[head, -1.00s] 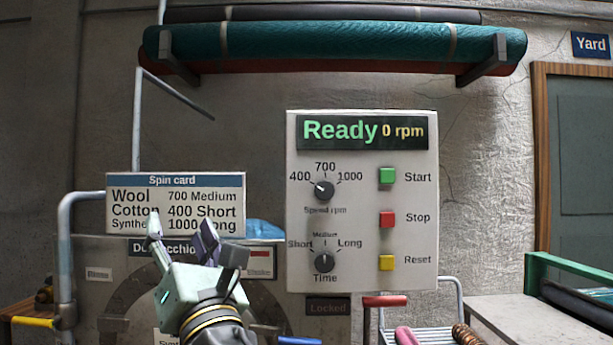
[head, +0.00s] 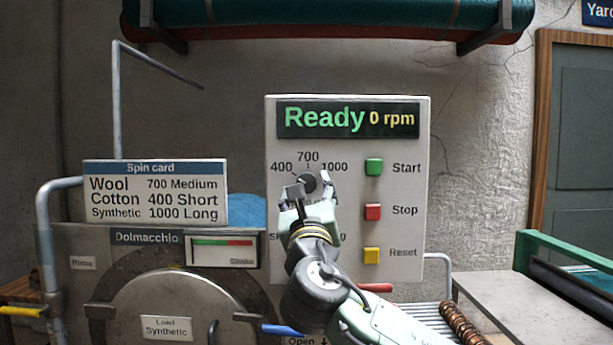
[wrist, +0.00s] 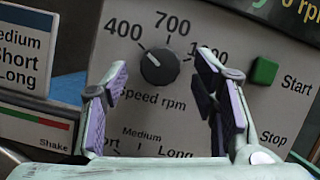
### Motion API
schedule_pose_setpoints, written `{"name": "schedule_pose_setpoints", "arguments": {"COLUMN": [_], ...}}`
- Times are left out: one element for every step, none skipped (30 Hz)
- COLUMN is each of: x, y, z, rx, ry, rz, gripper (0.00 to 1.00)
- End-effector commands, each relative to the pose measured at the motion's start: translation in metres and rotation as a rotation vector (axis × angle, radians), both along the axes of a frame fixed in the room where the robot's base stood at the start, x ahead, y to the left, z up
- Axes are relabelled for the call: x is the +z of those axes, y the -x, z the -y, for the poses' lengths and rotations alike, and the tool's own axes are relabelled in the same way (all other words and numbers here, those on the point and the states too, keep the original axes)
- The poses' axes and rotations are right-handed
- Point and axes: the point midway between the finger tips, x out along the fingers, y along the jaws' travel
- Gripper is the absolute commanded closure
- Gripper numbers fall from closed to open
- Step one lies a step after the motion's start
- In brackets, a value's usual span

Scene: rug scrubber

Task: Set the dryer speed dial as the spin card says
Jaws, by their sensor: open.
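The speed dial (wrist: 160,66) is a dark round knob on the grey control panel (head: 413,270), with 400, 700 and 1000 around it. Its white mark points up-left, towards 400. My gripper (wrist: 163,64) is open and empty, its fingers apart on either side of the dial in the wrist view; I cannot tell if they touch the panel. In the head view my gripper (head: 310,192) covers the dial's lower part. The spin card (head: 154,192) reads Wool 700 Medium, Cotton 400 Short, Synthetic 1000 Long. A load label (head: 167,328) reads Synthetic.
The display (head: 348,120) reads Ready 0 rpm. Green Start (head: 374,167), red Stop (head: 373,212) and yellow Reset (head: 372,256) buttons sit right of the dial. The time dial is hidden by my gripper in the head view. A rolled rug rack (head: 330,15) hangs above.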

Motion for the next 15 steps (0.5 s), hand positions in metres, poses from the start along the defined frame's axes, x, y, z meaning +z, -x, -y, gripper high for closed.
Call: {"name": "schedule_pose_setpoints", "arguments": {"x": [0.006,0.007,0.008,0.008,0.009,0.009,0.009,0.009,0.009,0.009,0.009,0.009,0.009,0.009,0.009], "y": [-0.007,-0.01,-0.014,-0.016,-0.018,-0.02,-0.021,-0.022,-0.022,-0.023,-0.023,-0.023,-0.023,-0.023,-0.023], "z": [-0.001,0.0,0.0,-0.001,-0.001,-0.001,-0.001,-0.001,-0.001,-0.001,-0.001,-0.001,-0.001,-0.001,-0.001], "rx": [0.0,0.0,0.0,0.001,0.002,0.002,0.002,0.002,0.001,0.001,0.001,0.001,0.001,0.001,0.001], "ry": [-0.002,-0.002,-0.002,-0.002,-0.001,-0.001,-0.001,-0.001,-0.002,-0.002,-0.002,-0.001,-0.001,-0.001,-0.001], "rz": [-0.001,-0.001,-0.001,0.0,0.0,0.0,0.0,0.0,0.0,0.001,0.001,0.001,0.001,0.001,0.001], "gripper": [0.46,0.46,0.46,0.46,0.46,0.46,0.46,0.46,0.46,0.46,0.46,0.46,0.46,0.46,0.46]}}
